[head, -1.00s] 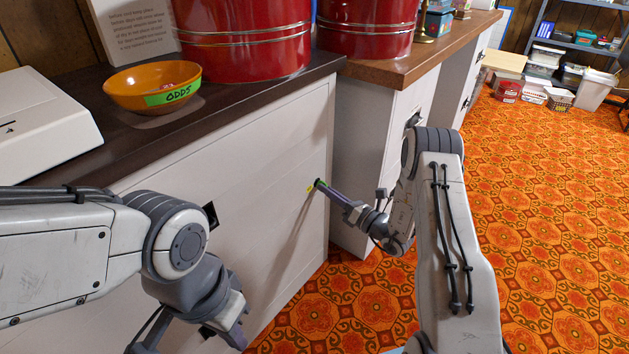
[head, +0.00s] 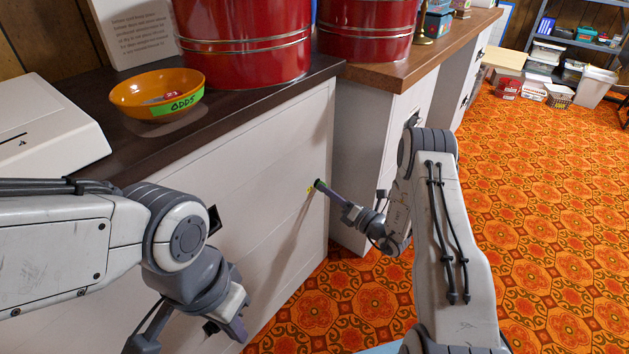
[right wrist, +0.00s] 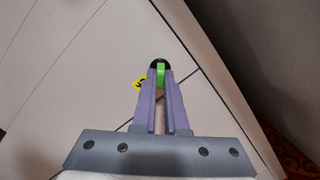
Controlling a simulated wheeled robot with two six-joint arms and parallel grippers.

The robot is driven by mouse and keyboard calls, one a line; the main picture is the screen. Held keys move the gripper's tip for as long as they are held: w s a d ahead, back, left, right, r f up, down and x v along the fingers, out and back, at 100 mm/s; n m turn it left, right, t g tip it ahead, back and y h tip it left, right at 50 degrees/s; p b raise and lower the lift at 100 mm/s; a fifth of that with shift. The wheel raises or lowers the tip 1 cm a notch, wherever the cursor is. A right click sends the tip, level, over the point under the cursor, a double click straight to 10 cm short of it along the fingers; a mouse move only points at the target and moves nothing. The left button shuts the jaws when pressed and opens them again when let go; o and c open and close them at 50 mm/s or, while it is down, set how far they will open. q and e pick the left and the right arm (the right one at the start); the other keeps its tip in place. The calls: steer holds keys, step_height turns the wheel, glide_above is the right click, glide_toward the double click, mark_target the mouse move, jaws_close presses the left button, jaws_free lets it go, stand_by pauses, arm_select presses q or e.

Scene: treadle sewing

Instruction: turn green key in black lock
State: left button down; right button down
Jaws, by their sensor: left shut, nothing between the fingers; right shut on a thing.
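The green key (right wrist: 160,74) is between the tips of my right gripper (right wrist: 160,78) in the right wrist view, which is shut on it. The black lock (right wrist: 159,63) shows as a dark round piece just beyond the key, on the white cabinet front. The key is up against the lock; how deep it sits is hidden by the fingers. In the head view my right gripper (head: 321,187) reaches the cabinet front near its right edge, at the black lock (head: 318,183). My left gripper (head: 238,330) is shut and empty at the lower left, in front of the cabinet.
A yellow tag (right wrist: 139,84) with dark marks is beside the lock. Orange patterned floor (head: 540,200) is open at right.

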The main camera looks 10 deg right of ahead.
steer(key=shift+a+r+m+h+p, duration=0.1)
steer(key=shift+m+h+p, duration=0.2)
steer(key=shift+m+p, duration=1.1)
steer(key=shift+r+m+p, duration=0.1)
steer(key=shift+m+p, duration=0.75)
steer(key=shift+m, duration=0.85)
